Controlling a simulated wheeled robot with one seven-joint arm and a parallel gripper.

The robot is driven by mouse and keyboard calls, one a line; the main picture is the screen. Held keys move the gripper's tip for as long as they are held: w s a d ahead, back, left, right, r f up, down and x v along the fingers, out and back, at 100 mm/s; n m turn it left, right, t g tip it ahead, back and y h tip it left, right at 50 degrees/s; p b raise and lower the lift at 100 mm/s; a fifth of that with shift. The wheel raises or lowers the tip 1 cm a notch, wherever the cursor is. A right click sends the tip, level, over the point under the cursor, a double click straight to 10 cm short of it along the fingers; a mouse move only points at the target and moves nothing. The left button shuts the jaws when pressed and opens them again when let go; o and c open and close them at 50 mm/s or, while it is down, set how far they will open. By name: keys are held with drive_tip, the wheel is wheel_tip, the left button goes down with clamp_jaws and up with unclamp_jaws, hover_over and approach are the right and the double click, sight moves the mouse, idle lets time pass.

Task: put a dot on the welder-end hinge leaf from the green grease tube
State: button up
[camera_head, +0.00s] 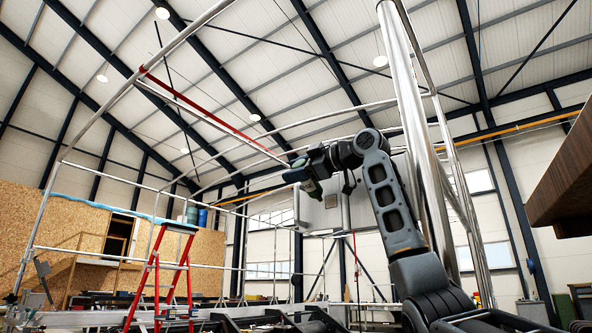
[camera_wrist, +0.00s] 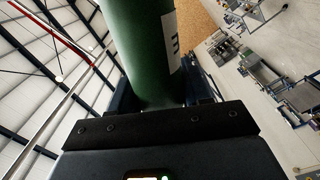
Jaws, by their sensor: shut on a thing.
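My gripper (camera_head: 302,172) is raised high on my arm, well above the floor, in the head view. It is shut on the green grease tube (camera_head: 313,189). In the wrist view the tube (camera_wrist: 143,50) is a thick dark green cylinder with a white label bearing a dark mark. It stands out from between the jaws, and its far end is cut off by the top of the picture. The dark palm of my gripper hides the lower part of that view. I cannot make out the welder-end hinge leaf in either view.
A red stepladder (camera_head: 163,275) stands at the left, with small items on top. Thin metal tube frames (camera_head: 100,165) and a thick shiny post (camera_head: 408,130) rise around my arm. A dark brown slab edge (camera_head: 562,185) juts in at the right. Benches (camera_wrist: 250,65) show far off in the wrist view.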

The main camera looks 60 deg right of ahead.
drive_tip(key=shift+d, duration=0.85)
idle(0.3)
drive_tip(key=shift+s, duration=0.1)
drive_tip(key=s, duration=0.4)
drive_tip(key=shift+a+r, duration=0.1)
drive_tip(key=shift+a, duration=0.05)
drive_tip(key=shift+w, duration=0.1)
drive_tip(key=shift+w+d, duration=0.2)
drive_tip(key=shift+w, duration=1.75)
